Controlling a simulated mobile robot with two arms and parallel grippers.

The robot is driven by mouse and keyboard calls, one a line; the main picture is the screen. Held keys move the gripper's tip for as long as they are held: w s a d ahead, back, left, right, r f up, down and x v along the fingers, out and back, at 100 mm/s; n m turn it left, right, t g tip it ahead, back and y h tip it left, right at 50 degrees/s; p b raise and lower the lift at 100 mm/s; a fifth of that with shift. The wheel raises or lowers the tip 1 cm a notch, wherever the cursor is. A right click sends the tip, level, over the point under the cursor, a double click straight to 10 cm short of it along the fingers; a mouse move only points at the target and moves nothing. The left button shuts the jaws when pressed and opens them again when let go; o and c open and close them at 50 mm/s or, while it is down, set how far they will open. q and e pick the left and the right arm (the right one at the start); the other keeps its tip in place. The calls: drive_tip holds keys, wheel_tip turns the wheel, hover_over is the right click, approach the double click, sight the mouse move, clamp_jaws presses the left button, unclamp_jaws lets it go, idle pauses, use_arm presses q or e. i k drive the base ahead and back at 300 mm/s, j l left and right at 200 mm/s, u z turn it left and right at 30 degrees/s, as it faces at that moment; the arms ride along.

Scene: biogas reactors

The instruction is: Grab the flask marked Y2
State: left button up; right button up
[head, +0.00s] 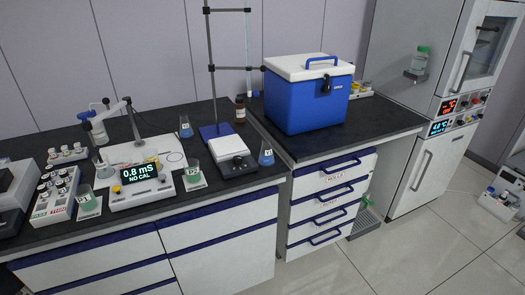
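Two small conical flasks with blue contents and small white labels are on the black bench in the head view. One blue flask (186,129) stands toward the back, left of the stand. The other blue flask (266,157) stands at the right, beside the small balance. Their label marks are too small for me to read, so I cannot tell which is Y2. Neither of my grippers is in view.
A stand (214,90), balance (238,160) and brown bottle (240,112) are near the flasks. A blue cooler (300,105) sits right; floor (400,250) is open in front.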

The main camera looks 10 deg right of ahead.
sight(186, 131)
drive_tip(key=i+l, duration=0.25)
drive_tip(key=l, duration=0.15)
drive_tip(key=i+l+u, duration=0.1)
drive_tip(key=i+l, duration=0.4)
drive_tip(key=l, duration=0.3)
